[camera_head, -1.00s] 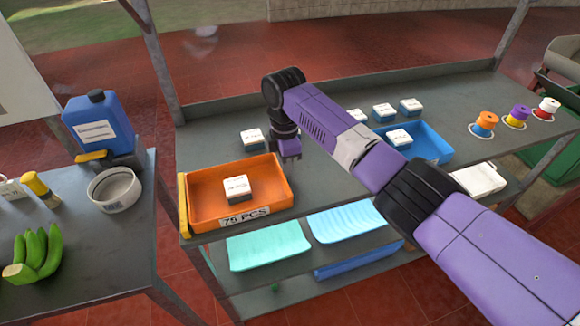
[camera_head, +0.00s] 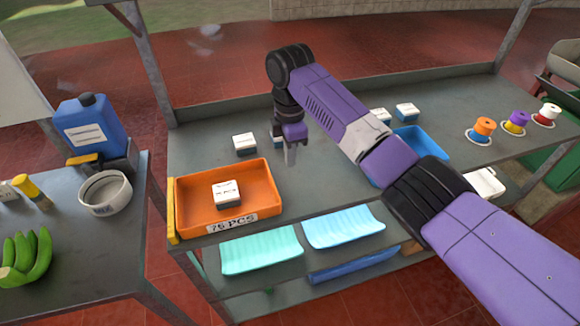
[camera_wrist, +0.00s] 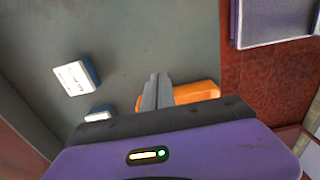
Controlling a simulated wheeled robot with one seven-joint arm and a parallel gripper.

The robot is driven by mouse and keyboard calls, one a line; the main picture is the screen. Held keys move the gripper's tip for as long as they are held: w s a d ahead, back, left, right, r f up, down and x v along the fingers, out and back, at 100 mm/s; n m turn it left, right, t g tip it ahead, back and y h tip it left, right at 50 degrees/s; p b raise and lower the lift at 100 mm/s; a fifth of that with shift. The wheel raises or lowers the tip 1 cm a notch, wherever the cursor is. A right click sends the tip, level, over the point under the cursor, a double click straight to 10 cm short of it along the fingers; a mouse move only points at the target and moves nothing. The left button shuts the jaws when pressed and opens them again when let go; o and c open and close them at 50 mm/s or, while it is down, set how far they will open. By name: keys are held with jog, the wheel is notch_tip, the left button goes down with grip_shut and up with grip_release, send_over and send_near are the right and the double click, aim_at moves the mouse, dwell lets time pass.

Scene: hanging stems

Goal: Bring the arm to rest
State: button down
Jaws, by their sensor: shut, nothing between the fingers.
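My gripper (camera_head: 290,157) hangs from my purple arm above the grey bench (camera_head: 330,182), just right of the orange tray. Its fingers point down. In the wrist view my gripper (camera_wrist: 156,82) has its two fingers together with nothing between them. The orange tray (camera_head: 188,216) holds one white-topped box (camera_head: 227,193) and has a label with a count on its front. In the wrist view, part of the orange tray (camera_wrist: 205,90) shows behind the fingers.
White-topped boxes stand on the bench, one (camera_head: 245,143) behind the tray. A blue tray (camera_head: 420,140) is partly hidden by my arm. Coloured spools (camera_head: 482,130) stand at the right. A side table holds a blue jug (camera_head: 92,128), a white bowl (camera_head: 105,192) and green bananas (camera_head: 25,255).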

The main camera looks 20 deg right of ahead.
jog(key=shift+r+b, duration=0.3)
jog(key=shift+r, duration=1.9)
